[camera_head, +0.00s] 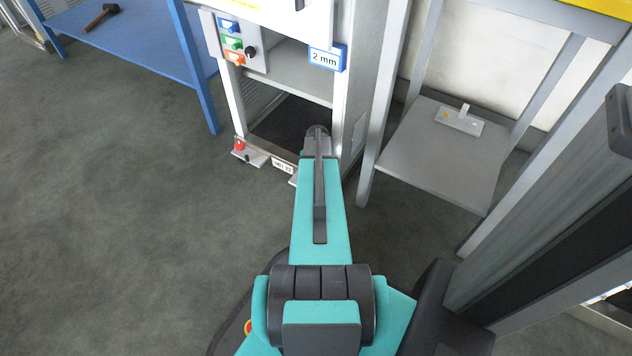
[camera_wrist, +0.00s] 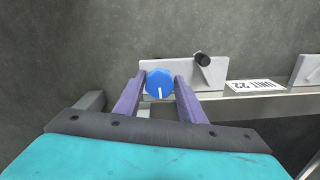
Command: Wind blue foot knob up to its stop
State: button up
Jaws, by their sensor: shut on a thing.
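The blue foot knob (camera_wrist: 159,83) shows in the wrist view as a faceted disc with a white mark pointing down in the picture. My gripper (camera_wrist: 160,92) has one finger on each side of the knob and is shut on it. A grey foot plate (camera_wrist: 182,73) with a black cylindrical peg (camera_wrist: 202,59) is just beyond the knob. In the head view my arm covers the blue knob and the fingers, at the lower front of the dispenser frame (camera_head: 368,90). How far the knob is wound, and its stop, cannot be told.
A "UNIT 22" label (camera_wrist: 257,86) is on the frame's bottom rail. A red knob (camera_head: 240,145) is at the frame's left foot. A grey stand with a low shelf (camera_head: 440,155) is at the right, a blue table (camera_head: 130,40) at the far left. The left floor is clear.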

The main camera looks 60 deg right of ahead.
jog(key=n+p, duration=0.3)
jog(key=shift+s+d+r+p, duration=0.1)
jog(key=shift+d+r+p, duration=0.1)
jog(key=shift+d+p, duration=0.1)
jog(key=shift+f+n+p, duration=0.15)
jog(key=shift+n+p, duration=0.95)
jog(key=shift+n, duration=0.5)
jog(key=o, duration=1)
jog(key=shift+o, duration=0.2)
jog(key=shift+a, duration=0.1)
jog(key=shift+r+p, duration=0.3)
jog(key=shift+r, duration=0.5)
notch_tip(320, 180, up, 12)
jog(key=p, duration=0.3)
